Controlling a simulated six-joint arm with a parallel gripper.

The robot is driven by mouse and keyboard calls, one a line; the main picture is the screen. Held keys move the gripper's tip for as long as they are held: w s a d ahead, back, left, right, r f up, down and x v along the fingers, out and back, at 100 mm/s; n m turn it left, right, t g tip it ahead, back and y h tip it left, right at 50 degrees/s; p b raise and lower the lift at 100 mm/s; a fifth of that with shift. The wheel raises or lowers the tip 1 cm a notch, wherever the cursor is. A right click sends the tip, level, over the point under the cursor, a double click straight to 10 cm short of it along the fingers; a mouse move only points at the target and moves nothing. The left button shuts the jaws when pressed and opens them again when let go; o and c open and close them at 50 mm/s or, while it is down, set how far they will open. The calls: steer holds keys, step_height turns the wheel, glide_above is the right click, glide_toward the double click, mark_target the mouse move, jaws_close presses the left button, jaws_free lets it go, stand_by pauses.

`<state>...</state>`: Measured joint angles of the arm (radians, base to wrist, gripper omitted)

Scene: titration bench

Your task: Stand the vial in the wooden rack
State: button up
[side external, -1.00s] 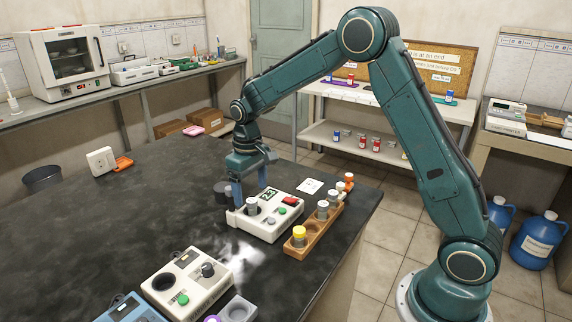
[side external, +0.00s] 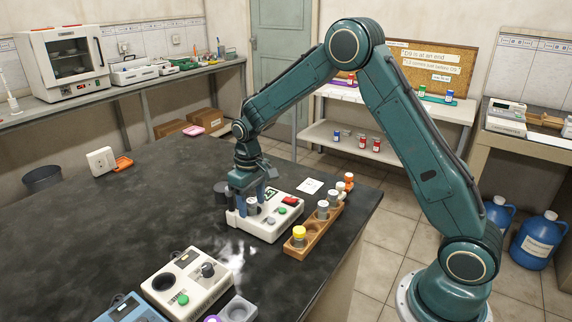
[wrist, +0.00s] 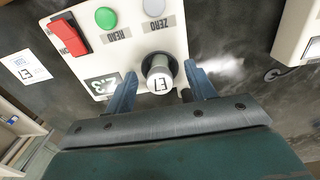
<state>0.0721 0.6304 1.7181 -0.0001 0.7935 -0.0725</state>
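The wooden rack (side external: 304,251) lies to the right of the instrument. It holds a yellow-capped vial (side external: 299,234) at its near end and grey vials with pale caps farther back, with an empty hole between.
The instrument (side external: 268,229) has a red switch (wrist: 67,37), a green button (wrist: 105,17) and a display. A white card (side external: 311,186) lies behind it. Another white device (side external: 187,283) stands nearer the camera. The bench to the left is mostly clear.

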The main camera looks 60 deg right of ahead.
mark_target(255, 200)
steer(key=c, duration=0.9)
steer(key=shift+o, duration=0.2)
steer(key=shift+r, duration=2.05)
steer(key=shift+s+d+r, duration=0.15)
steer(key=shift+s+d, duration=0.05)
steer(key=shift+s, duration=0.2)
steer(key=s+d+r+m, duration=0.1)
steer(key=s+d, duration=0.3)
steer(key=s, duration=1)
steer(key=shift+s+d+m, duration=0.15)
steer(key=shift+s+m, duration=0.05)
steer(key=shift+m, duration=0.3)
